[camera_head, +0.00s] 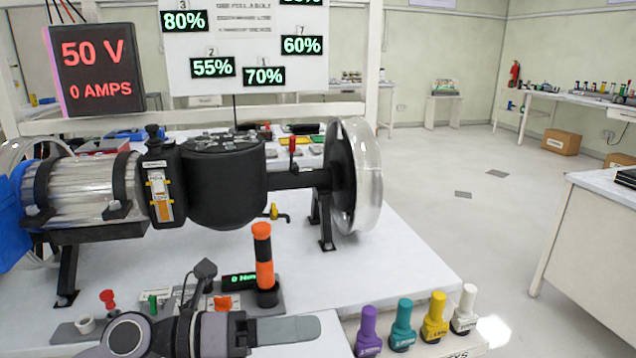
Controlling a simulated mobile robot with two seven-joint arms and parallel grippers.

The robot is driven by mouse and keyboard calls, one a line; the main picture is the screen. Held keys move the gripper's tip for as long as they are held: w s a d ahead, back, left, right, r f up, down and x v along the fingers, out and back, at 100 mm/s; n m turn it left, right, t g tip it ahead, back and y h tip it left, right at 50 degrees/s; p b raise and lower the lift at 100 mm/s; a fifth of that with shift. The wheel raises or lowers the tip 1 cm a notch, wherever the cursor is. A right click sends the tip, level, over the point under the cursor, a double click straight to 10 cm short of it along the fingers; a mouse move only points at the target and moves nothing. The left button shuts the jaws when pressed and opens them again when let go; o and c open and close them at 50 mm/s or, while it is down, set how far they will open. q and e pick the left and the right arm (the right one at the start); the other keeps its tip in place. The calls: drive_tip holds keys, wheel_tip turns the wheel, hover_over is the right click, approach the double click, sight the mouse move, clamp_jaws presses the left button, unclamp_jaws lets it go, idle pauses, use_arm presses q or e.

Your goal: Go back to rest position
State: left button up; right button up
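My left gripper (290,331) reaches in low at the bottom left, in front of the rig and pointing right. It shows from the side, so its finger gap cannot be made out. I see nothing clearly held in it. It is close to an orange and black upright handle (264,262), which stands just behind it; I cannot tell whether they touch. The rig's black housing (224,180) and clear-rimmed wheel (361,178) stand on the white table (400,255) behind. My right gripper is not in view.
Several coloured knobs, among them a purple one (367,330) and a white one (465,310), stand at the table's front right. A red-digit display (95,68) is at upper left. Another table (600,215) is at right. The floor (480,180) between is open.

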use_arm(q)
drive_tip(key=w+a+r+n+t+y, duration=0.25)
drive_tip(key=a+r+n+t, duration=0.25)
drive_tip(key=n+t, duration=0.95)
drive_tip(key=w+a+f+n+y, duration=0.1)
drive_tip(key=a+f+n+y, duration=0.85)
drive_tip(key=n+y, duration=0.55)
drive_tip(key=s+a+f+n+g, duration=0.55)
drive_tip(key=s+f+n, duration=0.2)
drive_tip(key=f, duration=0.35)
drive_tip(key=s+f+n+g, duration=0.2)
drive_tip(key=s+f+g, duration=0.2)
drive_tip(key=s, duration=0.3)
drive_tip(key=s+f+n+g, duration=0.1)
drive_tip(key=s+f+g, duration=0.3)
drive_tip(key=s, duration=0.4)
drive_tip(key=w+d+t+h+p, duration=0.2)
drive_tip(key=w+t+p, duration=0.4)
drive_tip(key=p, duration=0.3)
drive_tip(key=shift+d+r+p, duration=0.2)
drive_tip(key=shift+d+p, duration=0.1)
drive_tip(key=shift+p, duration=0.05)
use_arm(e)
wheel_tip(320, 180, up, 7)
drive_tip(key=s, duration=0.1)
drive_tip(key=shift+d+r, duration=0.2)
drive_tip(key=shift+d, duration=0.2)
